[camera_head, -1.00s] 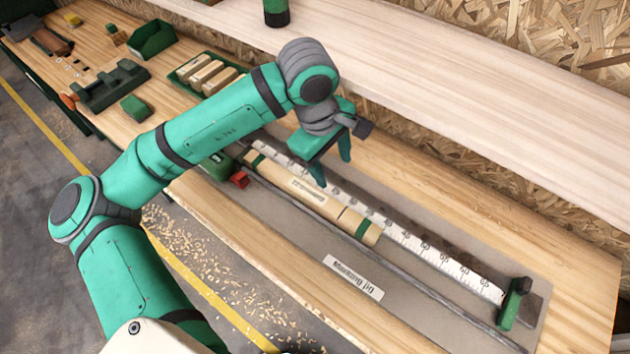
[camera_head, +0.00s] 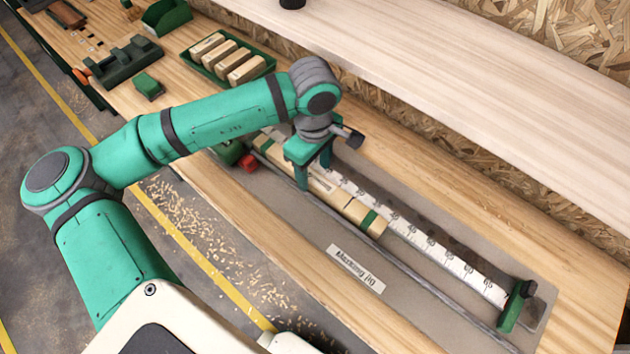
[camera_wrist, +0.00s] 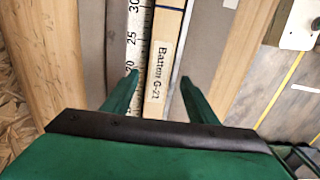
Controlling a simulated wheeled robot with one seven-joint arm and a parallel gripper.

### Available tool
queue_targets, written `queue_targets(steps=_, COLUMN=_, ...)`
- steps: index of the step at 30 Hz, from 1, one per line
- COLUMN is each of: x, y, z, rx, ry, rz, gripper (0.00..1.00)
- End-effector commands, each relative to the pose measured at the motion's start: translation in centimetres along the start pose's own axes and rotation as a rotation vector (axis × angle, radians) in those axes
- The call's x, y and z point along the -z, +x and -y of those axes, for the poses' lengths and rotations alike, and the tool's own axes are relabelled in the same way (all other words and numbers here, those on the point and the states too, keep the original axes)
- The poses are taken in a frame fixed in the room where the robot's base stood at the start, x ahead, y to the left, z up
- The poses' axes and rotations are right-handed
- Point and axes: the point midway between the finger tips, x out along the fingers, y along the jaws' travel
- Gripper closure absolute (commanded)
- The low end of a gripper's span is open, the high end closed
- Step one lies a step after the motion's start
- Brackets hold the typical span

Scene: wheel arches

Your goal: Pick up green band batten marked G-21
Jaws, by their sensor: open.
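The green band batten (camera_head: 357,211) is a pale wooden bar with a green band near its right end. It lies in the marking jig (camera_head: 356,270) beside the white ruler. In the wrist view the batten (camera_wrist: 156,103) carries a label reading Batten G-21. My gripper (camera_head: 312,178) is open over the batten's left-middle part, with its fingers pointing down. In the wrist view the fingertips of my gripper (camera_wrist: 159,78) stand on either side of the batten, one over the ruler side. I cannot tell whether they touch it.
The ruler (camera_head: 420,240) runs along the batten's back side. A green end stop (camera_head: 512,306) stands at the jig's right end, and a red-and-green clamp (camera_head: 248,162) at its left. A green tray (camera_head: 216,75) of wooden blocks sits behind left. A shelf runs above the back.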

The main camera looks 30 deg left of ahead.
Motion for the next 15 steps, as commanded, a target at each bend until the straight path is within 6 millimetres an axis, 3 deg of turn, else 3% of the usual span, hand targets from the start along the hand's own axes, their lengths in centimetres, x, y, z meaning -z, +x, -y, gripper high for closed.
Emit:
queue_targets(steps=6, x=-0.2, y=2.6, z=0.0, rx=0.001, ry=0.001, rz=0.001, gripper=0.47)
queue_targets(steps=15, x=-0.2, y=3.0, z=0.0, rx=0.0, ry=0.001, rz=0.001, gripper=0.47)
